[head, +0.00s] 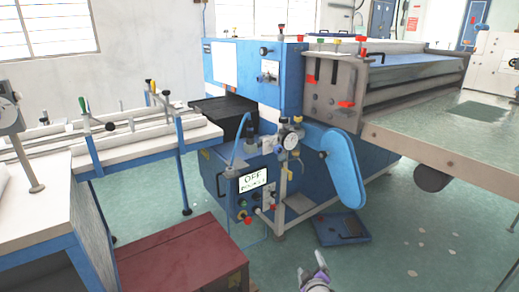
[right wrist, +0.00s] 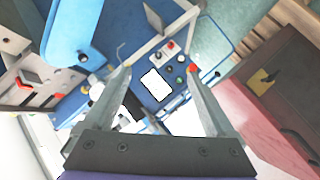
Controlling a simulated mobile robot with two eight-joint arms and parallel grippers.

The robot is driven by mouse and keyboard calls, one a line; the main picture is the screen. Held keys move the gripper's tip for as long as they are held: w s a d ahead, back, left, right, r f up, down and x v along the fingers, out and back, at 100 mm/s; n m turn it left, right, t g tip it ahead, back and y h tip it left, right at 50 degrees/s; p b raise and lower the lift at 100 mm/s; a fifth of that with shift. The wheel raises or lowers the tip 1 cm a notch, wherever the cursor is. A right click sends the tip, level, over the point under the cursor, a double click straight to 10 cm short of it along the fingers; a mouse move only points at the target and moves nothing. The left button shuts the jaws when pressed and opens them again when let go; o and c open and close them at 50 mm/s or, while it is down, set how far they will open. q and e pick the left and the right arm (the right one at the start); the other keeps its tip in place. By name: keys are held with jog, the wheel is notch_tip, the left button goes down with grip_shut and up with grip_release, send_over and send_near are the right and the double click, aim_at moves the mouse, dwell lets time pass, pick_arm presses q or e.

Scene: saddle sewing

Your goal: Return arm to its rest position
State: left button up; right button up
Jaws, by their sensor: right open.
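My right gripper (head: 314,274) shows at the bottom edge of the head view, low and in front of the blue machine (head: 345,160). In the right wrist view its two fingers (right wrist: 160,100) are spread apart with nothing between them. Beyond the fingers in that view is the control panel (right wrist: 165,75) with its white screen (right wrist: 156,84). In the head view the panel's screen (head: 253,180) reads "OFF" on its first line. My left gripper is not in view.
A dark red box (head: 180,255) stands on the floor at lower left. A blue foot pedal (head: 342,228) lies on the green floor. A white table with rails (head: 110,140) is at left, and a grey machine bed (head: 450,155) reaches out at right. Floor at lower right is clear.

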jog(key=s+d+r+m+g+h, duration=0.1)
jog(key=s+d+r+m+g, duration=0.1)
jog(key=s, duration=0.5)
jog(key=s+d+r+m+g, duration=0.2)
jog(key=s+m, duration=0.1)
jog(key=s, duration=0.5)
jog(key=s+a+f+m+g+y, duration=0.1)
jog(key=s+f+m+g, duration=0.15)
jog(key=s, duration=0.95)
jog(key=s+a+f+m+g+y, duration=0.1)
jog(key=s+m+g, duration=0.15)
jog(key=s, duration=0.85)
pick_arm(q)
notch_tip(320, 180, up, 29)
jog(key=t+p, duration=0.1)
jog(key=p, duration=2.5)
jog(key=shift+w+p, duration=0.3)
pick_arm(e)
notch_tip(320, 180, up, 29)
jog(key=shift+a+n+t, duration=0.2)
jog(key=shift+n+t, duration=0.1)
jog(key=shift+t, duration=0.1)
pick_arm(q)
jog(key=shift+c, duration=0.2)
pick_arm(e)
jog(key=shift+f, duration=0.1)
jog(key=shift+c, duration=0.2)
